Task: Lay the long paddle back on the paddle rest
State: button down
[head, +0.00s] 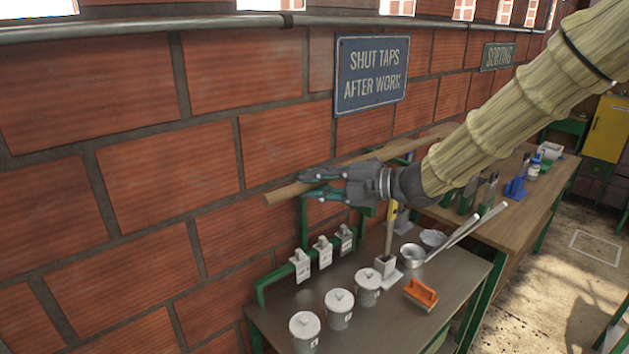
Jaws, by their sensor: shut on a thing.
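The long paddle (283,195) is a pale wooden pole along the brick wall, with its near end at the left and its far part running up and right behind my wrist. My gripper (308,184) is shut on it near that left end, one dark finger above and one below. A green upright frame (304,222), which looks like the paddle rest, stands below and behind the gripper against the wall. More green bracket shows beyond my wrist. My gripper and arm hide part of both, so I cannot tell whether the paddle touches the rest.
Below is a grey bench (285,308) with lidded pots (339,308), an orange-handled brush (421,293), metal bowls (412,256) and a green rail (280,277) with grey clips. A wooden bench (470,215) stands to the right. A blue sign (371,73) hangs above.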

jog(key=shift+r, duration=0.1)
jog(key=shift+f+g, duration=0.2)
jog(key=shift+g, duration=0.1)
jog(key=shift+s+f+b, duration=0.2)
jog(key=shift+f+b, duration=0.4)
notch_tip(320, 180, down, 8)
jog(key=b, duration=0.7)
jog(key=c, duration=1.2)
grip_release()
jog(key=shift+o, duration=0.2)
